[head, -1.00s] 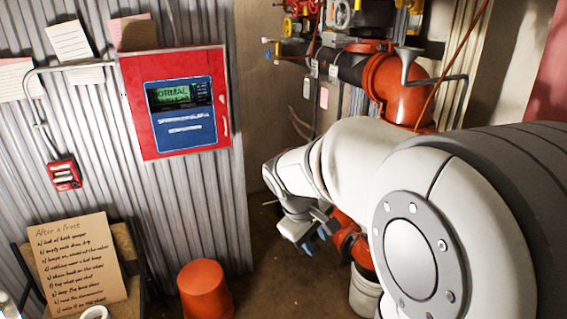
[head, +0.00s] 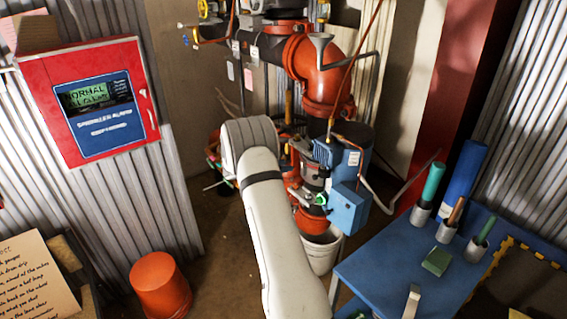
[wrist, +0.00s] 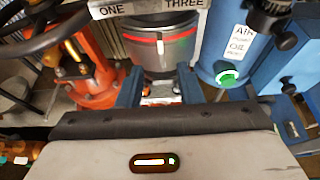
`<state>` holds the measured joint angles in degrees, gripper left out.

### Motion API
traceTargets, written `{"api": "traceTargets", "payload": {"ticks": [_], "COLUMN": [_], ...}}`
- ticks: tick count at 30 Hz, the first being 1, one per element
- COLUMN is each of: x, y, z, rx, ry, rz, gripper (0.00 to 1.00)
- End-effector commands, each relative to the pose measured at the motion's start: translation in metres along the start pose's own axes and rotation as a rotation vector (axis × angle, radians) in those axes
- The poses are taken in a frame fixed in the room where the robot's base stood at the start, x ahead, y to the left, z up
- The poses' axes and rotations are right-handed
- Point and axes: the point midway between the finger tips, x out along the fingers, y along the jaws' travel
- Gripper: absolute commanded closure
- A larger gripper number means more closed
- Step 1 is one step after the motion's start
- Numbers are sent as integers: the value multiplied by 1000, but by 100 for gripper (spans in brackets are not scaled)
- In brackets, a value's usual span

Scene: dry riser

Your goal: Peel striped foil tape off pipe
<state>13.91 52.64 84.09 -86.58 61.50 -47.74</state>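In the wrist view, a silver-grey pipe section (wrist: 163,58) with a red band stands upright straight ahead, below a plate lettered ONE and THREE. A small pale mark sits on the band. I cannot make out striped foil tape for certain. My gripper (wrist: 161,92) is open, its two blue fingers apart, pointing at the lower part of this pipe. Small red and silver parts show between the fingers; I cannot tell whether they touch. In the head view, my arm hides the gripper. The orange pipework (head: 322,85) rises behind the arm.
A blue cylinder (wrist: 229,45) with a label stands close right of the fingers, an orange valve body (wrist: 92,75) close left. In the head view, a white bucket (head: 320,252) stands below the pipes, a blue table (head: 395,270) at right, an orange bucket (head: 160,285) at left.

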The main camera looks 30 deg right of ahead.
Motion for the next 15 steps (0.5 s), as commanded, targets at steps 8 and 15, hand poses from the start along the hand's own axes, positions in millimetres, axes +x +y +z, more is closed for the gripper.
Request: {"api": "traceTargets", "payload": {"ticks": [8,15], "x": [36,67], "y": [0,0], "z": [1,0], "rx": [-4,-3], "ry": [-2,-1], "rz": [-2,0], "gripper": [67,67]}}
